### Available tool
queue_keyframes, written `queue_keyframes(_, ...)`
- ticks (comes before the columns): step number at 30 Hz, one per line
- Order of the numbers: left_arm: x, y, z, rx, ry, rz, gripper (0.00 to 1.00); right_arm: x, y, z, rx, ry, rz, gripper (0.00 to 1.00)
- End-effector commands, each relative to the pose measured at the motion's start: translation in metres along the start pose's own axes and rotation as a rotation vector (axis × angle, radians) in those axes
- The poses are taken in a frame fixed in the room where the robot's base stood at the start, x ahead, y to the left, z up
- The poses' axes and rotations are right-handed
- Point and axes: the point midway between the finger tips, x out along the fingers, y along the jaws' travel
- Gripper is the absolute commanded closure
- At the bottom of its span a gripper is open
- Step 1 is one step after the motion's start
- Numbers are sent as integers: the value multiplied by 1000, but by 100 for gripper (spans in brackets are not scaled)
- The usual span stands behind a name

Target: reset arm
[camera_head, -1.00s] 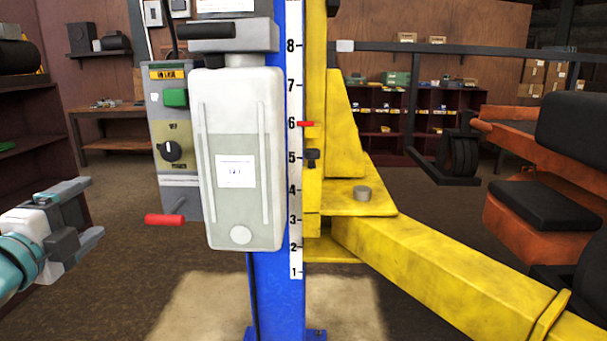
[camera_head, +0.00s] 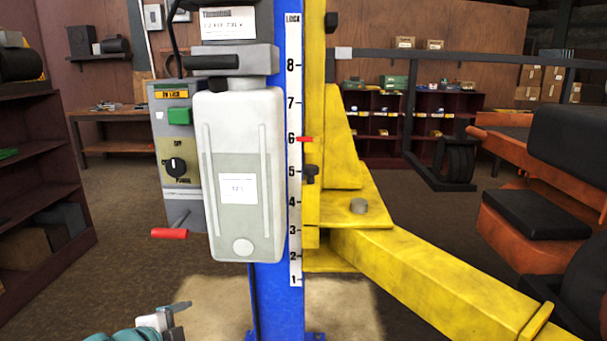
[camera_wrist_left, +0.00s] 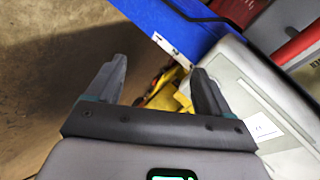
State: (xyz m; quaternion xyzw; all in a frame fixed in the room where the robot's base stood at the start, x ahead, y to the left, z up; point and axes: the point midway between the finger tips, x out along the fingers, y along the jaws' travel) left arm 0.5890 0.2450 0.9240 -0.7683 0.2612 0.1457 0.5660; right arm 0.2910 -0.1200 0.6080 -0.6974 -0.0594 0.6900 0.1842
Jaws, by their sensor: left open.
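My left gripper (camera_head: 176,318) is low in the head view, at the bottom edge left of the blue post, and only part of it shows. In the left wrist view its two fingers (camera_wrist_left: 158,82) are spread apart with nothing between them. Beyond them are the blue post (camera_wrist_left: 185,25), the pale tank (camera_wrist_left: 265,110) and a bit of yellow metal. In the head view the tank (camera_head: 238,150) hangs on the blue post (camera_head: 275,295), well above the gripper. My right gripper is not in view.
A control box (camera_head: 177,150) with a green button, a dark knob and a red-handled lever (camera_head: 170,233) sits left of the tank. A yellow lift arm (camera_head: 430,275) reaches right. An orange mower (camera_head: 530,230) stands at right. Brown shelves (camera_head: 40,200) stand at left.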

Motion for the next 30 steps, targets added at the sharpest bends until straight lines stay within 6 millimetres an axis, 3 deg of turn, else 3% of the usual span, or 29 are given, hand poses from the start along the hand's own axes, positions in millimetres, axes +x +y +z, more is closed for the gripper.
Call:
queue_keyframes(1, 14, 38, -6, -85, 9, 97, 19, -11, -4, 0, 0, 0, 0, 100)
queue_keyframes(3, 27, 97, -14, -232, 4, 223, 19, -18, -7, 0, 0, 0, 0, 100)
queue_keyframes(7, 28, 206, -30, -537, -61, 452, 19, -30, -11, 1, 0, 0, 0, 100)
queue_keyframes(12, -14, 337, -54, -983, -297, 717, 19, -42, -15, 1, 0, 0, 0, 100)
queue_keyframes(15, -50, 392, -61, -1238, -505, 798, 19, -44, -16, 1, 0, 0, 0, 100)
queue_keyframes(17, -69, 412, -61, -1398, -646, 792, 19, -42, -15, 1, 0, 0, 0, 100)
queue_keyframes(21, -76, 414, -54, -1643, -812, 681, 19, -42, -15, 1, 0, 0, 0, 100)
queue_keyframes(30, -75, 413, -54, -1673, -823, 668, 19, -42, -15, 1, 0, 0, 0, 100)
